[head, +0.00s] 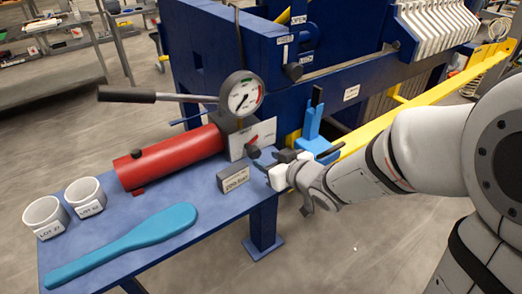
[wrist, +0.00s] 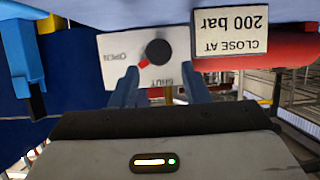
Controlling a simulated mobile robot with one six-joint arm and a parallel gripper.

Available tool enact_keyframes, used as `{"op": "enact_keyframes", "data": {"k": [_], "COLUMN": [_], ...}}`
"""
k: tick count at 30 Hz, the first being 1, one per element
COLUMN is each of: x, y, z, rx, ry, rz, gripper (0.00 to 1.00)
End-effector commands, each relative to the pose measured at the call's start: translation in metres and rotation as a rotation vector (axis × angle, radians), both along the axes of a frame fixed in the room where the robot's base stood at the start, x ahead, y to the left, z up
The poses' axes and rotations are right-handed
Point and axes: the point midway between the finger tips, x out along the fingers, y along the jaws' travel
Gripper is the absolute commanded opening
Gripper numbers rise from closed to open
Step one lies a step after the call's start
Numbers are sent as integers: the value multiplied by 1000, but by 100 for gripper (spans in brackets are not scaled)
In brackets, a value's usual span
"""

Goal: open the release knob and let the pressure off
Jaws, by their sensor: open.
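The release knob (wrist: 158,52) is a round black knob on a white plate (wrist: 118,73) marked OPEN and SHUT; the wrist view shows it upside down. Its red pointer mark sits at the knob's lower left in that view, between the two words. In the head view the knob (head: 252,152) is below the pressure gauge (head: 243,98), whose needle reading is too small to tell. My gripper (wrist: 160,88) is open and empty, its two fingers spread just short of the knob and apart from it. It also shows in the head view (head: 268,160), right of the plate.
A sign block (head: 233,178) reading "CLOSE AT 200 bar" stands close by the plate. A red cylinder (head: 170,158) and a pump lever (head: 150,96) extend left. Two white cups (head: 86,197) and a teal paddle (head: 130,238) lie on the blue bench. A blue upright piece (head: 314,125) stands right.

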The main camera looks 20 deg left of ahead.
Motion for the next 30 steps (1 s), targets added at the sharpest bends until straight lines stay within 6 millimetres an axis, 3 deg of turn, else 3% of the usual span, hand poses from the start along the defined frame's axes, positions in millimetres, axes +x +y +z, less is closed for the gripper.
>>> {"op": "enact_keyframes", "data": {"k": [12,23,30], "x": [37,41,40], "y": [41,45,44], "z": [-24,-26,-26], "rx": [-4,-3,-3], "ry": [0,-1,-1], "rz": [-5,-6,-7], "gripper": [42,42,22]}}
